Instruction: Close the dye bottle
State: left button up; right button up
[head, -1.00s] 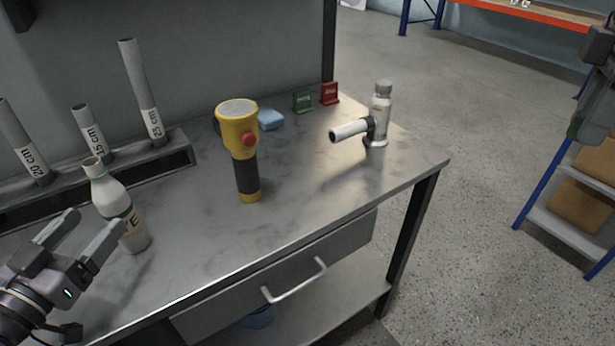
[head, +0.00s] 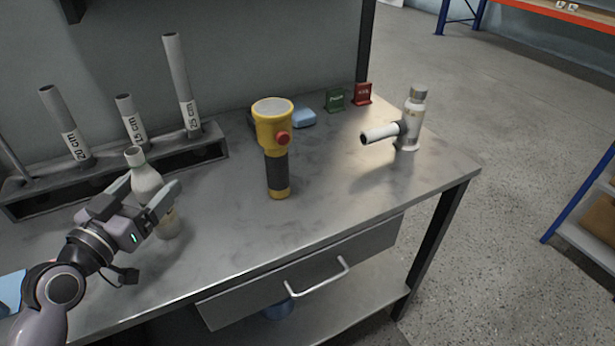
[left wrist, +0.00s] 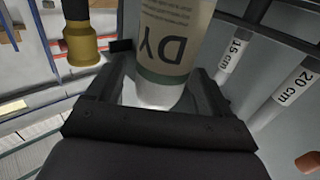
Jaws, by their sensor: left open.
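The white dye bottle (head: 146,183) stands on the metal workbench at the left, its neck open with no cap on it. In the left wrist view the bottle (left wrist: 172,38) shows its "DY" label and a dark green band. My left gripper (head: 150,196) is open, with its fingers on either side of the bottle; I cannot tell whether they touch it. In the left wrist view the gripper (left wrist: 165,95) has the bottle between its fingers. I see no loose bottle cap that I can make out. My right gripper is not in view.
A rack (head: 120,172) with labelled tubes stands behind the bottle. A yellow flashlight (head: 277,150) stands mid-bench. The front middle is clear.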

pick_arm(q)
jog(key=shift+x, duration=1.15)
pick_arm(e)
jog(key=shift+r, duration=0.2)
pick_arm(q)
jog(key=c, duration=1.5)
jog(key=shift+r, duration=0.15)
